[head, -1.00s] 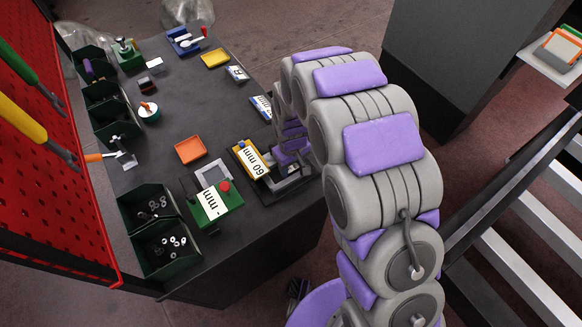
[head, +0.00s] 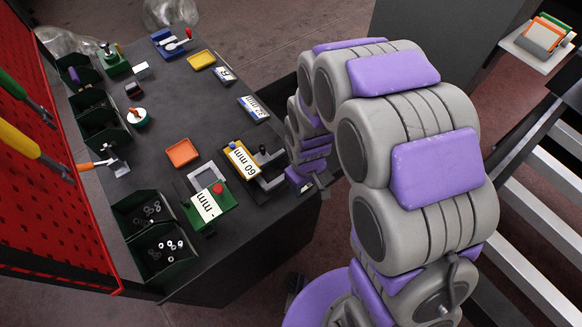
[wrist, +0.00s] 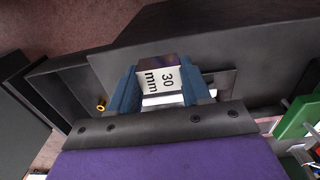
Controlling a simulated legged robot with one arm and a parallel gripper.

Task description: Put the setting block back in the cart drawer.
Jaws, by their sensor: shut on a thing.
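The setting block (wrist: 160,78), a pale block marked "30 mm" with a dark end, is clamped between the two blue fingers of my gripper (wrist: 162,92) in the wrist view. In the head view my gripper (head: 318,190) hangs at the table's right edge, just right of the yellow "60 mm" device (head: 242,158); the block cannot be made out there. Dark grey panels (wrist: 225,45) lie behind the block in the wrist view; I cannot tell whether they belong to the cart drawer.
The dark table (head: 185,115) holds a green device (head: 208,205), an orange tray (head: 182,153), a yellow tray (head: 201,60) and green bins (head: 160,250). A red pegboard (head: 45,190) stands left. A rack with pale bars (head: 530,220) is at right.

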